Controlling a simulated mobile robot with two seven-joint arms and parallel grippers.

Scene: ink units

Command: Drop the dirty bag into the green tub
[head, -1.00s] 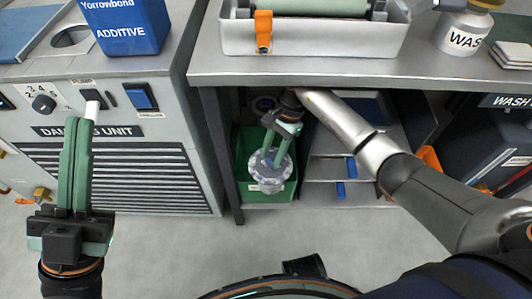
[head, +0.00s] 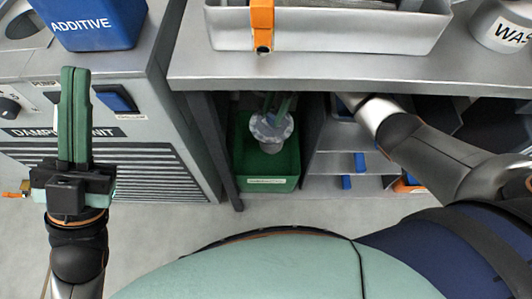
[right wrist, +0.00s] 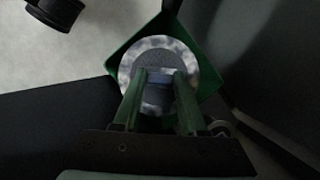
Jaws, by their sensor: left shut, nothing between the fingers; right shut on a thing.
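The dirty bag (head: 268,132), a round, grey-white speckled bundle, is under the counter. It overlaps the back half of the green tub (head: 265,172) in the head view; whether it hangs above the tub or rests inside is unclear. My right gripper (head: 275,106) is shut on the bag, its upper part hidden by the counter. In the right wrist view my right gripper (right wrist: 158,80) has green fingers against the bag (right wrist: 155,52), with the tub's wall (right wrist: 122,60) showing around it. My left gripper (head: 74,72) is shut and empty, pointing up before the grey machine.
The counter's front edge (head: 330,75) overhangs the tub. A dark leg (head: 217,150) stands left of the tub, and shelves with blue tabs (head: 347,182) stand right. A grey tray (head: 340,35) and a blue additive box (head: 92,22) are above. The floor in front is clear.

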